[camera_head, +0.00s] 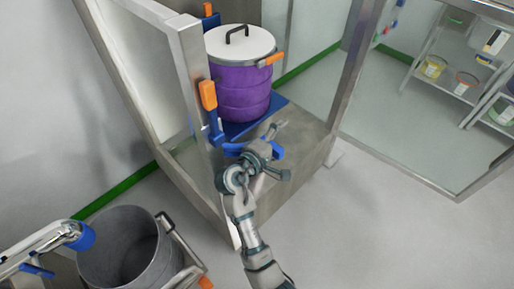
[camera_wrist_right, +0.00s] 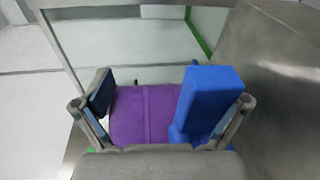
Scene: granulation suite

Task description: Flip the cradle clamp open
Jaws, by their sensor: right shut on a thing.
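The purple drum (camera_head: 240,88) with a white lid stands upright on a blue cradle base (camera_head: 238,128). Orange-tipped blue levers rise beside it, one at its left (camera_head: 208,96) and one at its right (camera_head: 272,59). My right gripper (camera_head: 268,140) is low at the front of the cradle, against the blue clamp (camera_head: 232,149). In the right wrist view, the clamp is a blue block (camera_wrist_right: 207,100) between the fingers of the right gripper (camera_wrist_right: 165,108), beside the right finger, with the drum (camera_wrist_right: 145,115) behind it. The gripper partly hides the clamp.
A metal post (camera_head: 190,80) stands just left of the drum. An open grey bin (camera_head: 125,250) is at the lower left. Shelves with containers (camera_head: 465,80) stand behind a frame at the right. The floor (camera_head: 385,220) at the lower right is clear.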

